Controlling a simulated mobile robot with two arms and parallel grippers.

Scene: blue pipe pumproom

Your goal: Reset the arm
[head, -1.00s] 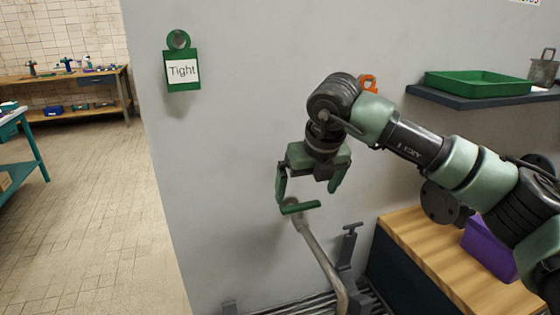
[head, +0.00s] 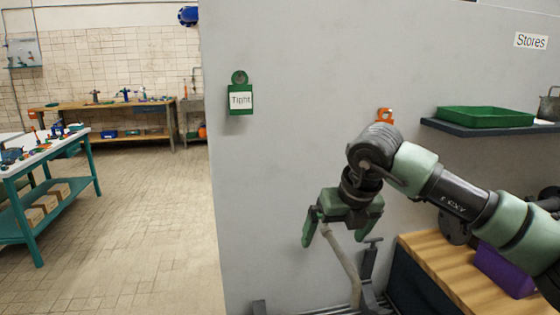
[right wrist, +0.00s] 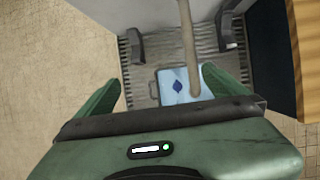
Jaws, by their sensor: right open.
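My right gripper (head: 333,238) hangs in front of the grey wall panel (head: 285,150), pointing down, with its green fingers spread. Its fingers also show apart in the right wrist view (right wrist: 162,85), with nothing clasped between them. A pale pole (head: 350,270) stands just beyond and below the gripper. It also runs through the gap ahead of the fingers in the right wrist view (right wrist: 188,45). I cannot tell if the pole touches the gripper. My right arm reaches in from the right, bent at the elbow. My left gripper is not in view.
A green tag reading "Tight" (head: 240,98) hangs on the panel. At right are a dark shelf (head: 450,128) with a green tray (head: 487,117), a wooden-topped bench (head: 440,268) and a purple bin (head: 505,272). A teal-legged table (head: 38,225) stands left. Open tiled floor (head: 150,230) lies between.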

